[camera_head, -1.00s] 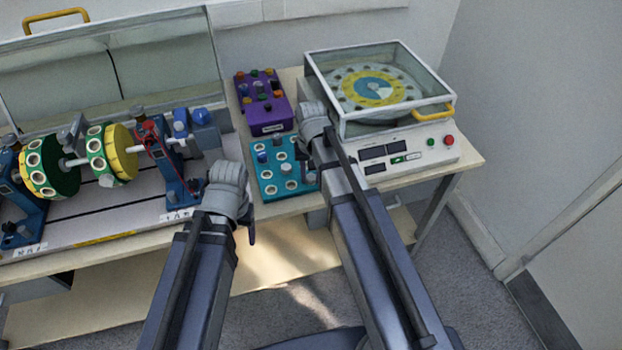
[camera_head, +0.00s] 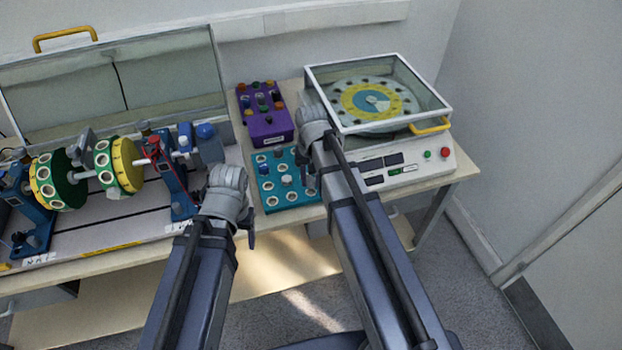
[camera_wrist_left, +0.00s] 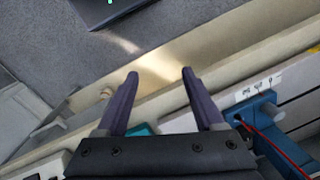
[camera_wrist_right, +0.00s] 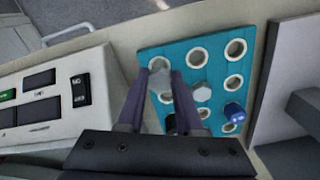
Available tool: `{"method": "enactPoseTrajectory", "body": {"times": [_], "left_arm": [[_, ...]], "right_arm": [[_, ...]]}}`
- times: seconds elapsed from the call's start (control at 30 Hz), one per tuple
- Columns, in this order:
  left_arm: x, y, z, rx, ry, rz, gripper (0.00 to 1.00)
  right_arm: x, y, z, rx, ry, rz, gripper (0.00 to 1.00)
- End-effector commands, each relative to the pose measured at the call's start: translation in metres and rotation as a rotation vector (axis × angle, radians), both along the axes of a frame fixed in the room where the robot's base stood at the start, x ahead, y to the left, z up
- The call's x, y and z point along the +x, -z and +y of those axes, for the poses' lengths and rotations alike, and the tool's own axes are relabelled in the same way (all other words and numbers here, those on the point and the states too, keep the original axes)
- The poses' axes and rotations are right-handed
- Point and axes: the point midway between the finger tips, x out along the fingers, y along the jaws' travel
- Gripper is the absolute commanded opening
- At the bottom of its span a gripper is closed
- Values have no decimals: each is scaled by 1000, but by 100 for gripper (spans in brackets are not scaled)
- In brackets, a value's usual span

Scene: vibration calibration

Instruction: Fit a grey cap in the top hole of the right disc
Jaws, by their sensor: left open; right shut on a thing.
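The right disc (camera_head: 118,166), yellow and green with white-rimmed holes, is on the shaft of the rig at the left. Its top hole cannot be made out clearly. My right gripper (camera_wrist_right: 164,76) is shut on a grey cap (camera_wrist_right: 160,82), over the teal tray (camera_wrist_right: 150,52). Another grey cap (camera_wrist_right: 200,91) and a blue cap (camera_wrist_right: 233,111) sit in the tray. In the head view my right arm partly hides the tray (camera_head: 298,200).
The left disc (camera_head: 58,180) and blue bearing stands (camera_head: 172,180) are on the rig, with a raised clear cover behind. A purple box (camera_head: 265,125) stands behind the tray. A glass-covered machine (camera_head: 420,165) stands at the right.

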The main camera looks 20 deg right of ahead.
Motion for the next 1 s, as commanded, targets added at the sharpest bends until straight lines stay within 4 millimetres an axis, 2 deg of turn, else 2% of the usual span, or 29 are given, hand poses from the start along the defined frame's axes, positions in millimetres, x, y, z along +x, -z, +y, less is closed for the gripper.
{"method": "enactPoseTrajectory", "body": {"times": [0.03,0.2,0.33,0.7,0.73,0.9,1.0], "left_arm": [[0,-17,0,0,0,0,70],[0,-44,0,0,0,0,70],[0,-58,0,0,0,0,70],[0,-62,0,0,0,0,70],[0,-62,0,0,0,0,68],[0,-62,0,0,0,0,50],[0,-62,0,0,0,0,50]], "right_arm": [[0,-17,0,0,0,0,0],[0,-44,0,0,0,0,0],[0,-58,0,0,0,0,0],[0,-62,0,0,0,0,0],[0,-62,0,0,0,0,0],[0,-62,0,0,0,0,0],[0,-62,0,0,0,0,0]]}}
